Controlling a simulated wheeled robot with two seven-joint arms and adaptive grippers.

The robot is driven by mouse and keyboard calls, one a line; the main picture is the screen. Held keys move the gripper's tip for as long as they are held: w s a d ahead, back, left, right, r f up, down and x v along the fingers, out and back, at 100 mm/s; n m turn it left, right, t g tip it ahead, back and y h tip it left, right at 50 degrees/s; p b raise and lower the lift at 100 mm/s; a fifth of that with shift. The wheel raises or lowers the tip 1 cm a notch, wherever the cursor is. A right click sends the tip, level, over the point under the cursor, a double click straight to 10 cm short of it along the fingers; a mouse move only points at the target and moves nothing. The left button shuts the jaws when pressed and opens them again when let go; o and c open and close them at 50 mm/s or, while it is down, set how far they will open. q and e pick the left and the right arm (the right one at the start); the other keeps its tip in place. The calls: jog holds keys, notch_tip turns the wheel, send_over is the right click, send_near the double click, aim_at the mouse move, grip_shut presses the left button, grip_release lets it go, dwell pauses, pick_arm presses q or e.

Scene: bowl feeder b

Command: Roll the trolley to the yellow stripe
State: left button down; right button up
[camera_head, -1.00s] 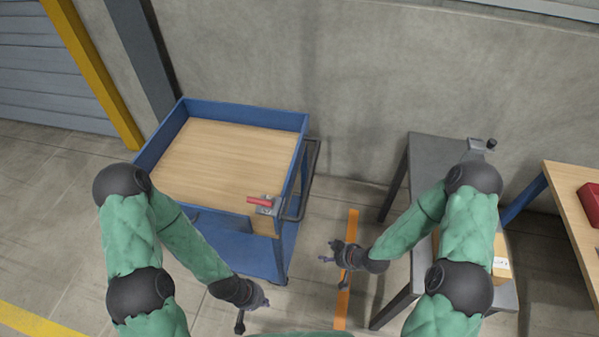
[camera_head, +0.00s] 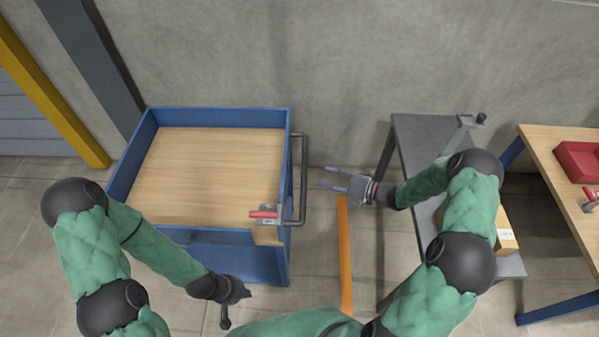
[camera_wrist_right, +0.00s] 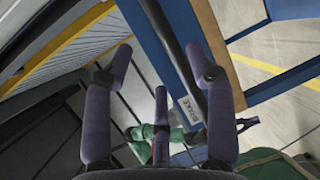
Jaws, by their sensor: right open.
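The trolley (camera_head: 285,250) is blue with a wooden top and stands left of centre in the head view. Its dark handle bar (camera_head: 303,180) is on its right side. My right gripper (camera_head: 328,178) is open, its fingers pointing left at the handle, with a small gap between. In the right wrist view the bar (camera_wrist_right: 172,45) runs ahead between the open fingers (camera_wrist_right: 165,75). My left gripper (camera_head: 236,297) hangs low before the trolley's front; its finger state is unclear. A yellow stripe (camera_wrist_right: 290,80) lies on the floor in the right wrist view.
A red lever (camera_head: 263,214) sits on the trolley's near right corner. An orange floor stripe (camera_head: 345,255) lies right of the trolley. A grey table (camera_head: 430,135) and a wooden bench (camera_head: 555,150) with a red bin (camera_head: 578,160) stand right. A yellow post (camera_head: 50,90) and wall are behind.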

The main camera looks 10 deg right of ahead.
aim_at(306, 174)
jog(key=b+x, duration=0.2)
jog(key=x, duration=0.8)
grip_shut()
